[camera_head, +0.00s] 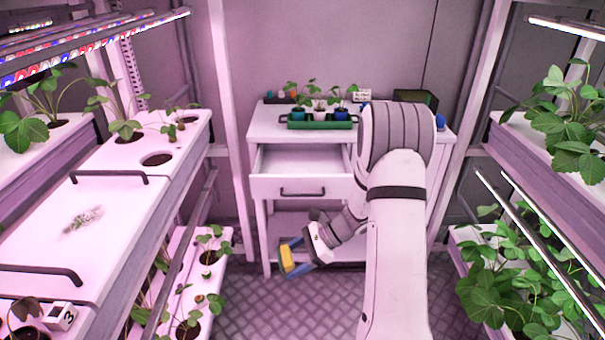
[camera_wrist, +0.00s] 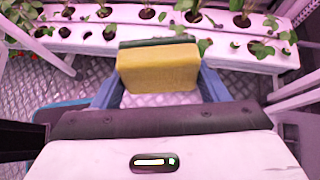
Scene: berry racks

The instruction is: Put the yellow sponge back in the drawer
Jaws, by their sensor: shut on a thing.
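The yellow sponge (camera_head: 287,258) is held in my gripper (camera_head: 296,257), in front of the cabinet and lower than the drawer. In the wrist view the sponge (camera_wrist: 158,68) is a yellow block with a dark green layer along its top edge. The blue fingers of my gripper (camera_wrist: 158,88) press on its left and right sides. The drawer (camera_head: 287,187) of the white cabinet is pulled open at the left. Its visible inside looks empty; my arm hides its right part.
On the cabinet top (camera_head: 265,122) stands a green tray (camera_head: 320,125) with several potted seedlings. A dark box (camera_head: 415,97) stands at the back right. White plant racks line the left (camera_head: 90,235) and right (camera_head: 555,145). The patterned floor (camera_head: 290,305) between them is clear.

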